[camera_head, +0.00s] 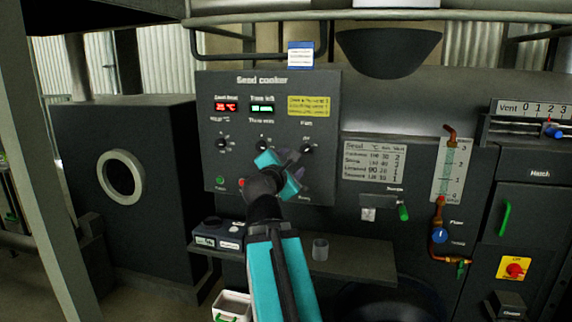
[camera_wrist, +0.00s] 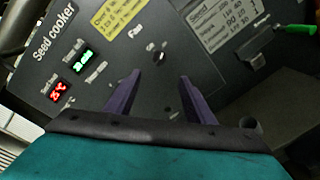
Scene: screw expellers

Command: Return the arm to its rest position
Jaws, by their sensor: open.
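My teal arm reaches up from the bottom middle in the head view, and my gripper (camera_head: 299,165) is in front of the seed cooker panel (camera_head: 235,170). In the wrist view my gripper (camera_wrist: 160,80) shows two dark purple fingers, spread apart with nothing between them. The fan knob (camera_wrist: 158,57) is beyond the gap between the fingertips, apart from them as far as I can tell. In the head view the fan knob (camera_head: 307,149) is just right of the gripper. My arm hides part of the panel's lower middle.
A shelf (camera_head: 360,262) below the panel carries a grey cup (camera_head: 320,249) and a small dark device (camera_head: 218,233). A white bin (camera_head: 232,305) is lower left of my arm. A dark hopper (camera_head: 388,50) hangs above. Pipes with a blue gauge (camera_head: 440,235) stand at right.

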